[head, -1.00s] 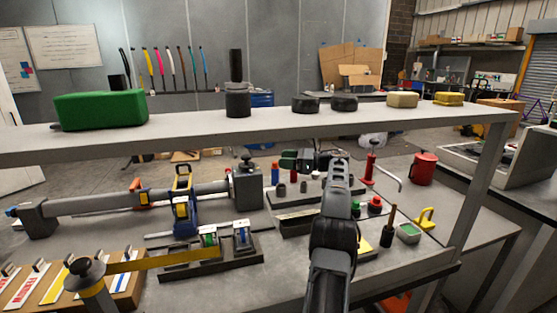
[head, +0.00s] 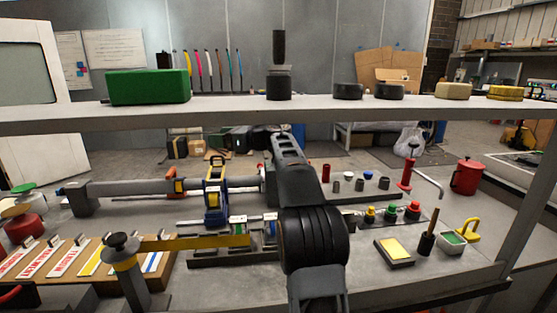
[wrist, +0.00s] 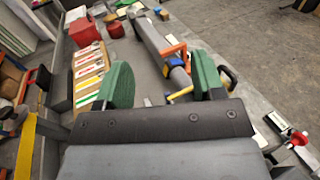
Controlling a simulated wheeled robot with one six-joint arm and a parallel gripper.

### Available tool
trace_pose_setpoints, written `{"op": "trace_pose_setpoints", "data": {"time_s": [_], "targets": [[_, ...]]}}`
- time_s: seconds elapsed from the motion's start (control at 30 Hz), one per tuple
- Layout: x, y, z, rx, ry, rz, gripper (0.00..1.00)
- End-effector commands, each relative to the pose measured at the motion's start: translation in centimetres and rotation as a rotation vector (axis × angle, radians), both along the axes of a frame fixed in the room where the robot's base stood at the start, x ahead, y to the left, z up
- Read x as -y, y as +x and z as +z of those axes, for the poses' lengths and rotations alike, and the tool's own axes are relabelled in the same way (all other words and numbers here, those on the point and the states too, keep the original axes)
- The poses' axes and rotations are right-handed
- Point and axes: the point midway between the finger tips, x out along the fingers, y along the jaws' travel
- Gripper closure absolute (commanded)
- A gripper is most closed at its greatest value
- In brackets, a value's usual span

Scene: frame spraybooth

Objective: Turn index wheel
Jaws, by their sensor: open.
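I cannot make out a part that is clearly the index wheel. A grey horizontal tube (head: 135,188) lies in a bench fixture, and a blue and yellow clamp (head: 214,190) stands around it. My arm hides the tube's right end. In the wrist view, my gripper (wrist: 163,82) is open, with two green fingers wide apart and nothing between them held. The tube (wrist: 152,38) shows beyond the fingers, with an orange clamp (wrist: 174,50) on it. In the head view my fingertips cannot be made out clearly.
A shelf (head: 230,113) spans above the bench, bearing a green block (head: 148,87) and dark cylinders. Coloured knobs (head: 391,212), a tray (head: 394,252) and a red mug (head: 467,177) are right.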

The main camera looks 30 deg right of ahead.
Motion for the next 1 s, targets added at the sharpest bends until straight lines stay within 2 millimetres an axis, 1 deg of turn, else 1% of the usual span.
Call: {"op": "trace_pose_setpoints", "data": {"time_s": [0.03,0.1,0.2,0.3,0.4,0.47,0.57,0.67,0.7,0.83,0.9,1.0], "targets": [[-1.9,0.4,-0.3,-0.016,0.005,-0.055,0.38],[-3.5,0.8,-0.7,-0.039,0.014,-0.150,0.38],[-4.8,1.1,-1.6,-0.069,0.022,-0.293,0.38],[-5.1,0.8,-2.7,-0.091,0.026,-0.446,0.38],[-4.7,0.1,-4.1,-0.105,0.026,-0.606,0.38],[-3.9,-0.5,-4.9,-0.107,0.026,-0.707,0.38],[-2.2,-2.0,-6.2,-0.104,0.021,-0.881,0.38],[0.1,-3.7,-7.5,-0.092,0.013,-1.058,0.38],[1.2,-4.4,-7.9,-0.084,0.007,-1.126,0.38],[4.3,-6.6,-9.3,-0.056,-0.009,-1.326,0.38],[5.5,-7.6,-9.7,-0.035,-0.016,-1.410,0.38],[6.7,-8.8,-9.6,0.001,-0.015,-1.503,0.38]]}}
